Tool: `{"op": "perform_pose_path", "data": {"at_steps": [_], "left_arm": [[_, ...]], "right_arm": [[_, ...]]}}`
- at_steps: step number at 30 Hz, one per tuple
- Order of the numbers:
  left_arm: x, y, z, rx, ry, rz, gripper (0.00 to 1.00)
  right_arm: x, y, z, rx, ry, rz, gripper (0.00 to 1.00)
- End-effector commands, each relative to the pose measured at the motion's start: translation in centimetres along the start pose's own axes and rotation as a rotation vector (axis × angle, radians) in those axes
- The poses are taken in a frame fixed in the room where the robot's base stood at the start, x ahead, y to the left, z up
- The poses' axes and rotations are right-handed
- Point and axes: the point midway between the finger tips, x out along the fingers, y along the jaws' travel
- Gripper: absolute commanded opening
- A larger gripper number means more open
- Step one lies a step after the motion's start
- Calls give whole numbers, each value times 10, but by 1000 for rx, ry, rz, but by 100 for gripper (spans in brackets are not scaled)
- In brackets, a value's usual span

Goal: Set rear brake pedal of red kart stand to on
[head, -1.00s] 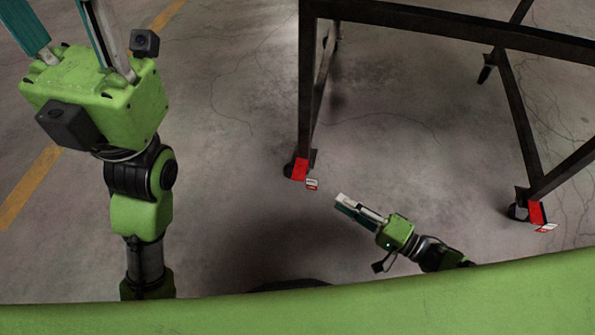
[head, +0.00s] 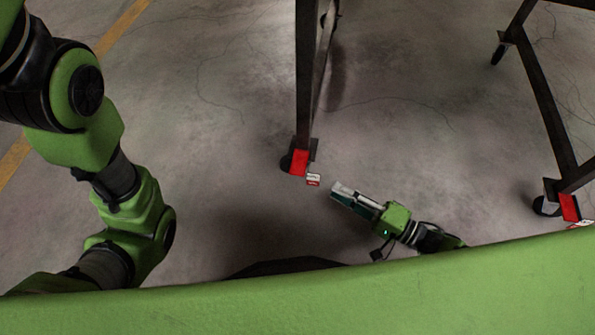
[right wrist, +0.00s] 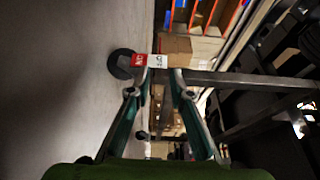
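The kart stand's dark leg (head: 306,75) comes down to a caster with a red bracket (head: 299,162). A small white and red pedal (head: 313,179) sticks out low beside this caster. My right gripper (head: 336,190) is low over the floor, just right of the pedal and pointing at it, with a small gap. In the right wrist view the fingers (right wrist: 160,78) are apart and empty, and the red and white pedal (right wrist: 157,61) shows just beyond the tips, beside a black wheel (right wrist: 121,63). I cannot tell the pedal's setting. My left gripper is out of view; only its arm shows.
Another stand leg (head: 550,110) ends in a caster with a red bracket (head: 570,207) at the right. Open concrete floor (head: 220,150) lies left of the near leg. In the right wrist view, shelves with boxes (right wrist: 176,46) stand in the background.

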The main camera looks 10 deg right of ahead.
Motion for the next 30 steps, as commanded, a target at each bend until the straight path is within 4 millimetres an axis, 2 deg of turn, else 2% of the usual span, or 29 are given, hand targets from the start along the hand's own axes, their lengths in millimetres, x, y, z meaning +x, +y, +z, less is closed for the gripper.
{"op": "perform_pose_path", "data": {"at_steps": [5, 15, 21, 25, 30], "left_arm": [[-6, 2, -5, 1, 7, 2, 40], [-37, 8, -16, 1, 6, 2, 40], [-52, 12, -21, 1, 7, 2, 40], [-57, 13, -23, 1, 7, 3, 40], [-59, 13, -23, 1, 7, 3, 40]], "right_arm": [[15, 3, 0, 0, -1, -5, 20], [85, 5, 0, -1, -1, -6, 20], [119, 4, 0, -1, -1, -4, 20], [132, 3, 0, 0, -1, -2, 20], [138, 2, 0, 0, 0, 0, 20]]}}
